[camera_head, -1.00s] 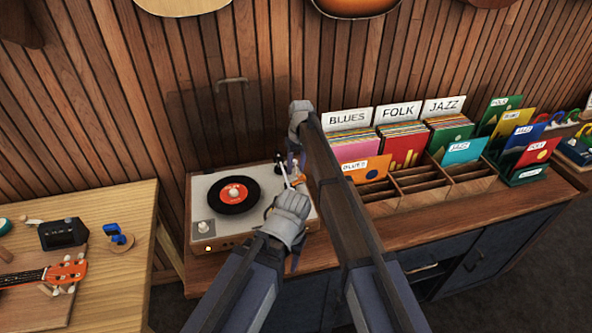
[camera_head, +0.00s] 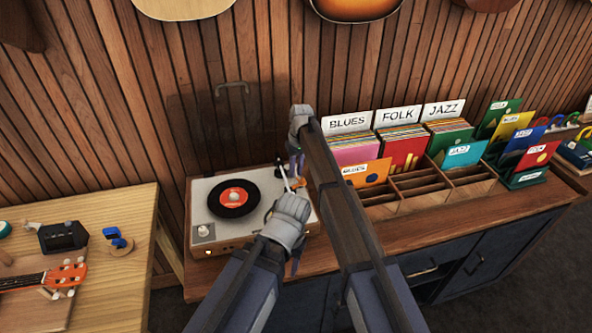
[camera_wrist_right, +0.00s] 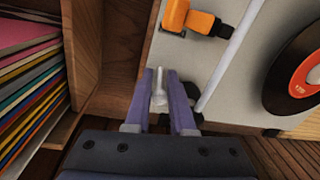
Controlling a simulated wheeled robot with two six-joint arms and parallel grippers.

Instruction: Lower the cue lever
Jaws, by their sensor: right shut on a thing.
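The turntable (camera_head: 215,245) stands on the counter with a black record (camera_head: 233,199) on its platter. Its white tonearm (camera_head: 285,180) lies right of the record and shows as a pale rod in the right wrist view (camera_wrist_right: 230,55). My right gripper (camera_head: 296,165) reaches down from above at the deck's back right corner. In the right wrist view its purple fingers (camera_wrist_right: 172,100) are shut on a small pale lever (camera_wrist_right: 159,95), which looks like the cue lever. My left gripper (camera_head: 296,262) hangs by the deck's front right; its fingertips are mostly hidden by its wrist.
An orange part (camera_wrist_right: 195,22) sits on the deck near the tonearm. A wooden record crate (camera_head: 420,190) stands close on the right, and the slatted wall (camera_head: 200,110) is behind. A workbench (camera_head: 120,205) with a ukulele (camera_head: 45,276) is at the left.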

